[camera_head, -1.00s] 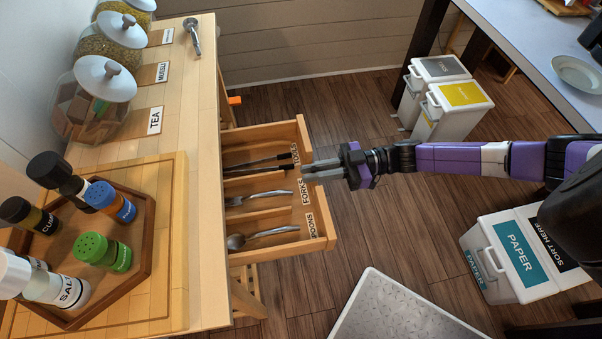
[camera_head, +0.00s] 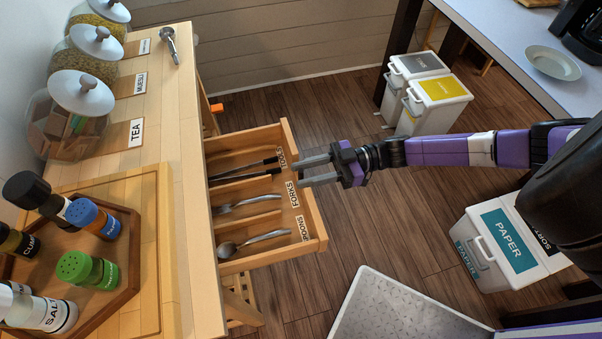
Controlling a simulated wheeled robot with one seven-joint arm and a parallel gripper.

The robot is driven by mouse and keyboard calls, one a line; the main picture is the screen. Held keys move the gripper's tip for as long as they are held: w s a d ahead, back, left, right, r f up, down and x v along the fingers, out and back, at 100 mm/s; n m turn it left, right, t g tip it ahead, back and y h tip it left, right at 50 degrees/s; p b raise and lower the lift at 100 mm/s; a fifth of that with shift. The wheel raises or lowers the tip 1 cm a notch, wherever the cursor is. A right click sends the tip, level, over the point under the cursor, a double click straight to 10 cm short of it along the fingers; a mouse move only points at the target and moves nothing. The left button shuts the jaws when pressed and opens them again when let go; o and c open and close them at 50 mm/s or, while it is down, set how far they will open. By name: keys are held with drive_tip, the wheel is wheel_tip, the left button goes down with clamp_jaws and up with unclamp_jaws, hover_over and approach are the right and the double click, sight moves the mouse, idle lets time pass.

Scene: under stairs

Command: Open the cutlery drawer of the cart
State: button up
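The cart (camera_head: 185,215) stands at the left with a light wooden top. Its cutlery drawer (camera_head: 316,222) is pulled well out to the right. The drawer's compartments carry labels reading tools, forks and spoons. Inside lie dark-handled tongs or similar tools (camera_head: 245,170), a fork (camera_head: 248,203) and a spoon (camera_head: 255,242). My gripper (camera_head: 297,173) comes from the right, its two fingers parted and empty. The fingertips overlap the drawer's front panel in the picture; whether they touch it I cannot tell. The drawer's handle is not visible.
A wooden tray (camera_head: 130,285) of spice jars and several glass canisters (camera_head: 75,110) stand on the cart. White bins stand at the back (camera_head: 437,100) and at the right (camera_head: 500,245). A table (camera_head: 500,30) is at upper right.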

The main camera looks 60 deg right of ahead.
drive_tip(key=b+v, duration=0.1)
drive_tip(key=v, duration=0.5)
drive_tip(key=shift+s+d, duration=0.2)
drive_tip(key=shift+s, duration=0.05)
idle(0.3)
